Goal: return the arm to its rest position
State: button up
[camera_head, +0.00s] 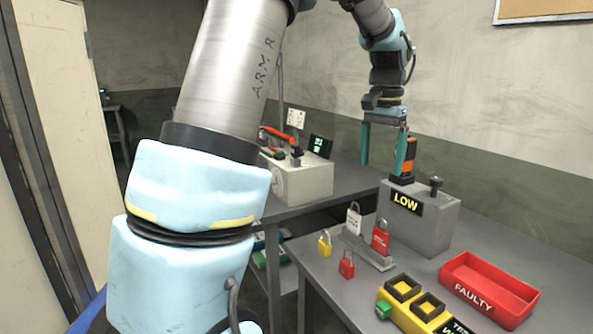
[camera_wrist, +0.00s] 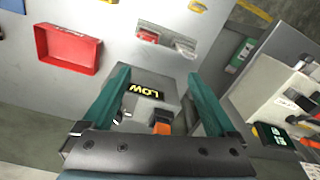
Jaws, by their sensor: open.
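My arm (camera_head: 215,75) reaches up and over from the left in the head view. My gripper (camera_head: 384,168) hangs fingers-down above the grey box (camera_head: 435,228) labelled LOW. Its two teal fingers are spread apart. In the wrist view my gripper (camera_wrist: 158,76) is open, with the grey box and its LOW label (camera_wrist: 146,91) beyond and between the fingers. An orange and dark device (camera_head: 408,158) stands upright on the box, close by the right finger. Its orange part (camera_wrist: 162,128) shows low between the fingers in the wrist view. I cannot tell whether they touch.
A red FAULTY tray (camera_head: 490,287), a yellow block (camera_head: 415,305) and several padlocks (camera_head: 347,264) by a grey stand lie on the table (camera_head: 340,290). A pale box (camera_head: 300,178) with a red-handled item stands on the bench behind. The wall is close behind.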

jog(key=s+a+f+n, duration=0.2)
jog(key=s+a+f, duration=0.2)
jog(key=a, duration=0.4)
jog(key=s+a+f+n, duration=0.3)
jog(key=s+a+f, duration=0.1)
jog(key=a, duration=0.5)
jog(key=s+a+f+n+t, duration=0.1)
jog(key=s+a+f+n, duration=0.2)
jog(key=a, duration=0.5)
notch_tip(320, 180, down, 3)
jog(key=shift+s+a+r, duration=0.1)
jog(key=shift+s+a, duration=0.2)
jog(key=shift+s, duration=0.6)
